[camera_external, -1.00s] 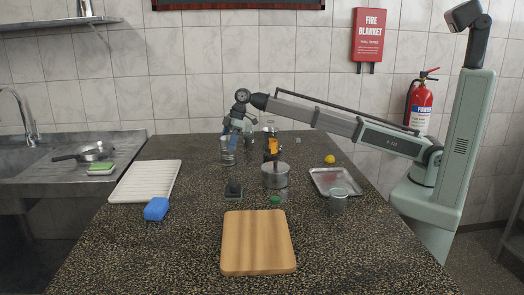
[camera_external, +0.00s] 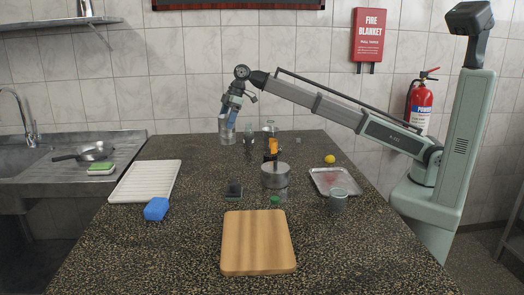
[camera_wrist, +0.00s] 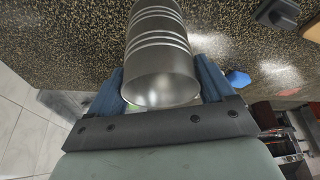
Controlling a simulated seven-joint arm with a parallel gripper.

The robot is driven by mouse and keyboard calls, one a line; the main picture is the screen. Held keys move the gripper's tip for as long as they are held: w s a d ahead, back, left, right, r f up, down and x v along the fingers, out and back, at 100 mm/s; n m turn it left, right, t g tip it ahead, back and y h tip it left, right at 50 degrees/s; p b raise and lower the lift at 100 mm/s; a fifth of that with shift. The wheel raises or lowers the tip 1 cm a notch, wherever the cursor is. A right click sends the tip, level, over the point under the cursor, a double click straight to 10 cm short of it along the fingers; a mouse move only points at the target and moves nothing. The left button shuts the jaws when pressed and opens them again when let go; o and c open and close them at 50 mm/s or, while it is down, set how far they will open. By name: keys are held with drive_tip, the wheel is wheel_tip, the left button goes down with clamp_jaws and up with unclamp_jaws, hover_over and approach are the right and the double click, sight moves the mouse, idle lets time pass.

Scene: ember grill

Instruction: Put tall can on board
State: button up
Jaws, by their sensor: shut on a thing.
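The tall can (camera_external: 226,133) is a silver, ribbed metal cylinder, held upright above the far end of the counter. My gripper (camera_external: 230,114) is shut on it, with the blue fingers at its sides. In the wrist view, the can (camera_wrist: 160,55) sits between the two blue fingers of my gripper (camera_wrist: 160,88). The wooden board (camera_external: 258,242) lies flat and empty at the front middle of the counter, well away from the can.
A metal pot (camera_external: 275,175) stands between the can and the board, with a green-topped item (camera_external: 275,201) before it. A white rack (camera_external: 146,181) and blue block (camera_external: 156,209) lie left. A metal tray (camera_external: 335,181) and grey cup (camera_external: 338,200) stand right.

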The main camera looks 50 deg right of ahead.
drive_tip(key=s+a+n+g, duration=0.1)
drive_tip(key=s+a+n, duration=0.3)
drive_tip(key=s+a, duration=1.7)
drive_tip(key=s+a+r+n+g, duration=0.1)
drive_tip(key=s+a, duration=0.5)
drive_tip(key=s, duration=0.6)
drive_tip(key=s+a+r+n, duration=0.1)
drive_tip(key=s+a, duration=0.4)
drive_tip(key=s, duration=0.7)
wheel_tip(320, 180, down, 10)
drive_tip(key=w+m+t, duration=0.1)
drive_tip(key=m, duration=0.2)
drive_tip(key=shift+w+r+m, duration=0.15)
drive_tip(key=shift+w+m, duration=0.15)
drive_tip(key=shift+m, duration=0.1)
drive_tip(key=shift+d, duration=0.1)
